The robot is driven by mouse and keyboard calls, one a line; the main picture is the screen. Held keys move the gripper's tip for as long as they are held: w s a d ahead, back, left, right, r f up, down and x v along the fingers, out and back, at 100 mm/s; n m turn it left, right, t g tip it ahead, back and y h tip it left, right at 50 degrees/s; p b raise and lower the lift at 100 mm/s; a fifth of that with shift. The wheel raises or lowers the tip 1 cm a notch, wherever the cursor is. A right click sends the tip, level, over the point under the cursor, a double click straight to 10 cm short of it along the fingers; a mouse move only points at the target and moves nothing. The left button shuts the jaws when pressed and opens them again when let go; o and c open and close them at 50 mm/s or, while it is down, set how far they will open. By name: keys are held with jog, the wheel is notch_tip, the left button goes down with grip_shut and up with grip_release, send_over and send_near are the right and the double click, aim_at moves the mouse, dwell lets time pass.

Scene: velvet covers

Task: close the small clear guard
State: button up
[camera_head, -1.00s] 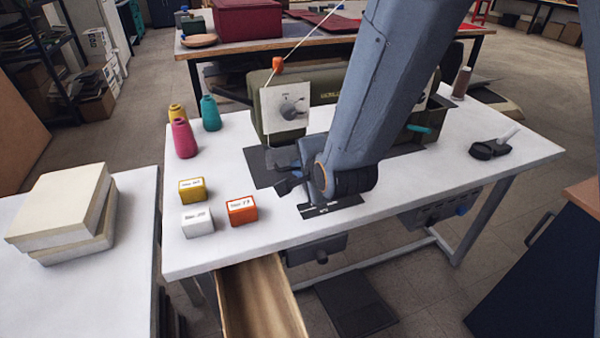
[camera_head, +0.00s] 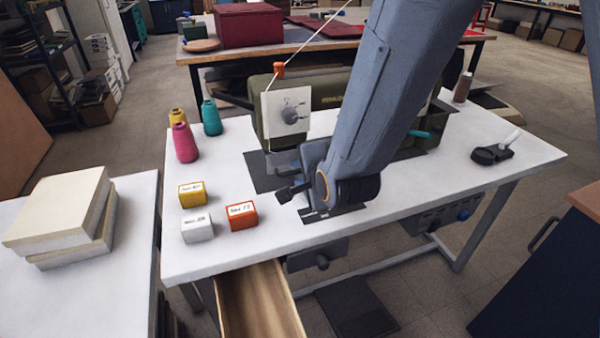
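An olive sewing machine (camera_head: 265,100) stands on the white table, with a pale square plate and dial (camera_head: 288,110) on its left end. A small greyish see-through piece (camera_head: 283,158), which may be the clear guard, shows below that end, close behind my gripper. I cannot tell how far it is swung. My gripper (camera_head: 286,194) is low over the machine's dark base plate, at the front of the needle area. My arm hides much of the machine. The fingers are small and dark, so I cannot tell whether they are open or touch the guard.
Yellow (camera_head: 192,194), white (camera_head: 197,226) and orange (camera_head: 242,215) boxes sit left of my gripper. Thread cones (camera_head: 185,143) stand behind them. An open wooden drawer (camera_head: 258,300) juts out below the table front. A black tool (camera_head: 492,154) lies at the right.

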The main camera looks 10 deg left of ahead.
jog(key=p+v, duration=0.7)
jog(key=p, duration=0.2)
jog(key=shift+s+r, duration=0.2)
jog(key=shift+r, duration=0.05)
jog(key=shift+s+d+p, duration=0.1)
jog(key=shift+d+p, duration=0.05)
jog(key=shift+p, duration=0.3)
jog(key=s+d+n+g+h, duration=0.1)
jog(key=d+n+g+h, duration=0.4)
jog(key=d, duration=1.2)
jog(key=s+d+r+n+g+h, duration=0.1)
jog(key=s+d+r+n+g, duration=0.2)
jog(key=s+d+n, duration=0.3)
jog(key=s+d+r, duration=0.1)
jog(key=s+d, duration=0.3)
jog(key=d, duration=0.1)
jog(key=shift+s+n+g, duration=0.3)
jog(key=shift+s+g, duration=0.1)
